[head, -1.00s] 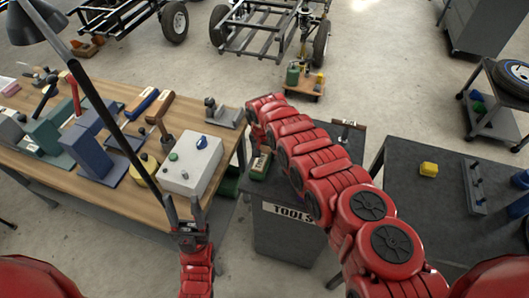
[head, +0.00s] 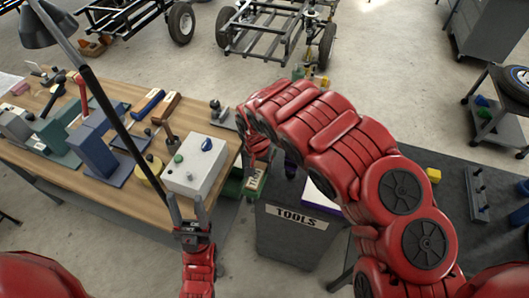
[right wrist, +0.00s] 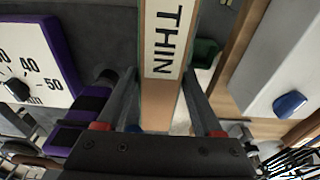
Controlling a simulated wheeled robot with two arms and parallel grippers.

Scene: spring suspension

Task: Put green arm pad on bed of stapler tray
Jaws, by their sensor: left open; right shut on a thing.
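A green-edged pad (head: 256,183) with a tan face and a white label is low beside the workbench, at the left of the tools cart. In the right wrist view the pad (right wrist: 164,70) reads "THIN" and lies between the two fingers. My right gripper (head: 257,160) is shut on it; the red arm partly hides the fingers. My left gripper (head: 187,210) is open and empty, upright at the bench's front edge. I cannot make out which thing is the stapler tray or its bed.
The wooden workbench (head: 60,175) carries a white box (head: 193,168) with a blue knob and several tools. The dark tools cart (head: 290,232) holds a white, purple-edged thing (head: 322,190). A grey table (head: 455,215) with a yellow block (head: 433,174) stands at right.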

